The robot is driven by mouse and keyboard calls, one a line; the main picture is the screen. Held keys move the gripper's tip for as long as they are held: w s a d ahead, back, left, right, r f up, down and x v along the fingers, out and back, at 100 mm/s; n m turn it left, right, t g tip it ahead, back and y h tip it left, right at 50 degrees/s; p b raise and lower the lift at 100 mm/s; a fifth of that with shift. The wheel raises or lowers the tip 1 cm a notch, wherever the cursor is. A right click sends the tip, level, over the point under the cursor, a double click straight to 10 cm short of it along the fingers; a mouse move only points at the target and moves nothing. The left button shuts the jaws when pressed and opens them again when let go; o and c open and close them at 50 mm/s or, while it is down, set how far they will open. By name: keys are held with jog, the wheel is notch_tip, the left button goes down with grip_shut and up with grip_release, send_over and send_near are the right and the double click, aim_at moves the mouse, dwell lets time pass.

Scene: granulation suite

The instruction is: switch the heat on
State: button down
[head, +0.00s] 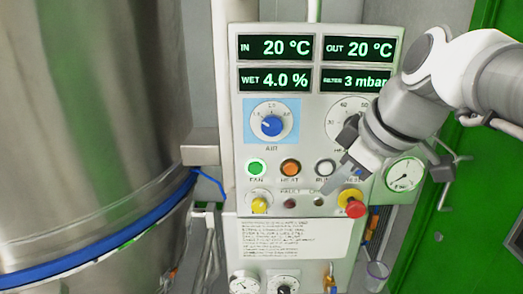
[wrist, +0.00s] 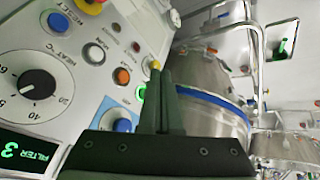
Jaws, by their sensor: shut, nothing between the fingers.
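The HEAT button (head: 290,167) is orange and sits in a row of round buttons on the panel, between the green FAN button (head: 257,167) and the white RUN button (head: 324,168). The orange button (wrist: 123,76) also shows uncovered in the wrist view. My gripper (head: 333,186) is in front of the panel, right of and a little below the orange button in the head view. In the wrist view its fingers (wrist: 161,75) are together and empty, apart from the orange button. I cannot tell the gap to the panel.
A blue AIR knob (head: 271,126) is above the buttons. A red mushroom button (head: 355,209) and a yellow knob (head: 260,205) are below. Displays (head: 275,47) read IN 20 °C and OUT 20 °C. A large steel vessel (head: 90,120) stands at the left.

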aim_at(297, 168)
jog(key=shift+w+d+r+n+y+b, duration=0.1)
jog(key=shift+w+r+n+y+b, duration=0.25)
jog(key=shift+w+n, duration=0.55)
jog(key=shift+w+a+r+n+y+b, duration=0.1)
jog(key=shift+w+r+n+b, duration=0.3)
jog(key=shift+w+n, duration=0.55)
jog(key=shift+w+d+r+n+y+b, duration=0.1)
jog(key=shift+w+r+n+y+b, duration=0.25)
jog(key=shift+w+n, duration=0.55)
jog(key=shift+s, duration=0.15)
jog(key=w+a+f, duration=0.1)
jog(key=w+f, duration=0.1)
jog(key=w+a+f, duration=0.1)
jog(key=w+f, duration=0.2)
jog(key=w+a+f, duration=0.1)
jog(key=w+f, duration=0.1)
jog(key=f, duration=0.1)
jog(key=shift+w+a, duration=0.25)
jog(key=shift+w, duration=0.65)
